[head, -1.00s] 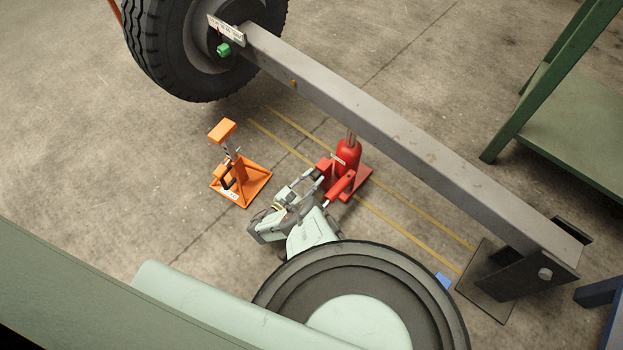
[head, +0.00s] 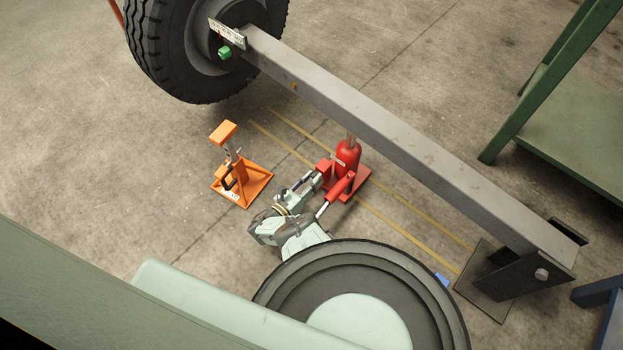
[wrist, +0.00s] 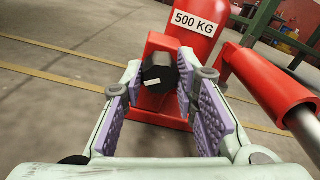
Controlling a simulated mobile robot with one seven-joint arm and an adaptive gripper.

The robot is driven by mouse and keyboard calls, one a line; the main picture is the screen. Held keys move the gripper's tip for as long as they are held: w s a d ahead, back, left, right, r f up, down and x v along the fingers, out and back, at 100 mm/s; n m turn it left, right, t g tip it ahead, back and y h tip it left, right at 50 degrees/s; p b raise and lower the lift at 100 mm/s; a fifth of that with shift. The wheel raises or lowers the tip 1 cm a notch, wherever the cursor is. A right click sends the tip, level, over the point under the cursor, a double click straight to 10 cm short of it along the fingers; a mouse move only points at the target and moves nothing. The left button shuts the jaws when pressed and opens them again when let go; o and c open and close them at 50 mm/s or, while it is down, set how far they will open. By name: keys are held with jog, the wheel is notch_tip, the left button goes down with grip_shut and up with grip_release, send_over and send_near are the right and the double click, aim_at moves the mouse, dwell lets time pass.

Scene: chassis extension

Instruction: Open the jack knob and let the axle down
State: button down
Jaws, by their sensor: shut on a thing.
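The red bottle jack (head: 349,154), marked 500 KG, stands on the floor under the grey axle beam (head: 400,137), its ram up at the beam. In the wrist view the jack body (wrist: 187,18) fills the top middle. Its dark knob (wrist: 159,74) sticks out toward me from the red block at its base. My gripper (wrist: 162,82) is shut on the knob, with the purple-padded fingers on its left and right sides. The head view shows my gripper (head: 314,181) low at the jack's left side; the knob is hidden there.
The jack's red handle socket with a metal bar (wrist: 275,90) rises close to my right finger. An orange axle stand (head: 240,180) stands left of the jack. A tyre (head: 190,50) is at the beam's far end. A green bench (head: 575,125) stands at right.

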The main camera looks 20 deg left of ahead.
jog(key=n, duration=0.6)
jog(key=shift+p, duration=0.3)
dwell(0.4)
jog(key=c, duration=1.3)
grip_release()
jog(key=shift+r, duration=5)
